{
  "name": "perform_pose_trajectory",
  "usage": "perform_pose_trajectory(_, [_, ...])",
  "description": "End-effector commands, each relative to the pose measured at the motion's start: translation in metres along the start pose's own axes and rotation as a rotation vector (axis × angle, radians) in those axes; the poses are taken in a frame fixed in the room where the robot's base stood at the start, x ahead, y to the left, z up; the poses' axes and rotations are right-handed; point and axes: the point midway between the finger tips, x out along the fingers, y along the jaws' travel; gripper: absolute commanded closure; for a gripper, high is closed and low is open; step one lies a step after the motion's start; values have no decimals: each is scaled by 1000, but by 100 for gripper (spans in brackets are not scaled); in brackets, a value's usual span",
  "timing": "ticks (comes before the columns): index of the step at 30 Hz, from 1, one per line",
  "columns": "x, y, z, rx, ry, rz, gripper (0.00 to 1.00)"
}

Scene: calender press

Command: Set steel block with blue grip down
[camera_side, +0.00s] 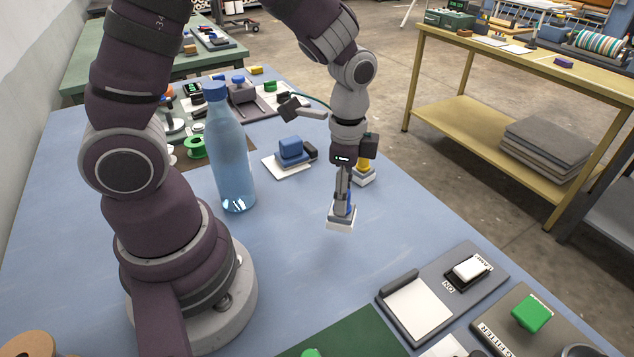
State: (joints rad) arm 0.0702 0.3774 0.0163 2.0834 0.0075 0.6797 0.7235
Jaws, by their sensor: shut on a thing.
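The steel block with the blue grip (341,224) is in my gripper, over the middle of the blue table. Its pale base shows below the fingers, and only a sliver of the blue grip shows between them. My gripper (343,203) points down and is shut on that grip. The block appears to hang a little above the table, with a soft shadow under it.
A tall blue bottle (231,158) stands left of the block. Behind are a yellow-gripped block (363,175) and a blue piece (290,148) on a white pad. A grey plate with a white square (416,309) lies front right. The table around the block is clear.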

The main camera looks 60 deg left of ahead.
Motion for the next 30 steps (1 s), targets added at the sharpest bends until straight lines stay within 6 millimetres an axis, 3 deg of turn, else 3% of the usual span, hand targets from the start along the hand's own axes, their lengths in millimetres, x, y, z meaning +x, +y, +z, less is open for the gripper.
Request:
perform_pose_trajectory(6, [7,-38,-43,1,-1,2,100])
perform_pose_trajectory(12, [10,-62,-70,2,-2,1,100])
perform_pose_trajectory(17, [10,-70,-80,2,-1,1,100])
perform_pose_trajectory(24, [45,-70,-80,2,-2,3,100])
perform_pose_trajectory(30, [45,-70,-81,2,-1,1,100])
